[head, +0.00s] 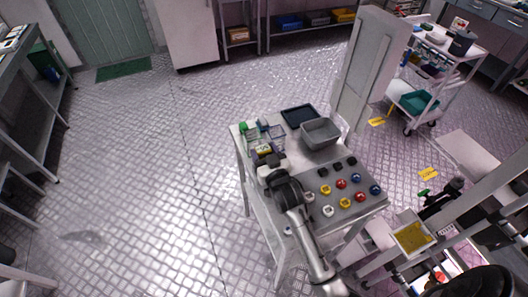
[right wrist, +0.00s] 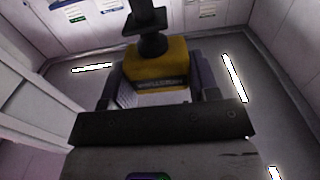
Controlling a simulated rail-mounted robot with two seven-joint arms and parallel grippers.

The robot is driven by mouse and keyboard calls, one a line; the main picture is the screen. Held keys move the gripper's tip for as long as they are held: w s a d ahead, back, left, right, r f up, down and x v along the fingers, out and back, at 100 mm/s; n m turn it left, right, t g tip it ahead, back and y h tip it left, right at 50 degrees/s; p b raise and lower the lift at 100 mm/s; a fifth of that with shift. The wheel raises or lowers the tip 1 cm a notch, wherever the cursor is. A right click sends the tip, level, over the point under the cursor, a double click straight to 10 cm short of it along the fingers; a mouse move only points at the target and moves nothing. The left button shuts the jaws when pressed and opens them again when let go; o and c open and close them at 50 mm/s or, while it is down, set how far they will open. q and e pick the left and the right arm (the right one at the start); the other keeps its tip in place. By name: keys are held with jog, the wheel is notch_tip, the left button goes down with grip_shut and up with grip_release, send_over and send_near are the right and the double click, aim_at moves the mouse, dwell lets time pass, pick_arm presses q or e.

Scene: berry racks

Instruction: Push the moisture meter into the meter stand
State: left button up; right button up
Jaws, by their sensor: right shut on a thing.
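The yellow moisture meter (right wrist: 157,65), with a dark label on its front and a black stem above, sits between the fingers of my right gripper (right wrist: 156,90) in the right wrist view. The gripper is shut on it. In the head view my right gripper (head: 265,158) is over the left part of the table, and a small yellow patch of the meter (head: 263,149) shows at its tip. I cannot make out the meter stand for certain; the gripper and small items crowd that spot. My left gripper is not in view.
The grey table (head: 372,203) carries several coloured round pieces at its right. A grey bin (head: 321,133) and a dark tray (head: 297,116) stand at its back. Small green-and-white rack-like items (head: 262,131) are just beyond my right gripper. A white cart (head: 440,48) stands farther back.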

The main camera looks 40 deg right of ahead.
dwell(0.3)
jog(key=shift+f, duration=0.3)
dwell(0.5)
jog(key=shift+f, duration=0.25)
jog(key=shift+f, duration=0.35)
jog(key=shift+f+b, duration=0.5)
jog(key=o, duration=1.3)
jog(key=shift+o, duration=0.2)
jog(key=shift+r, duration=0.1)
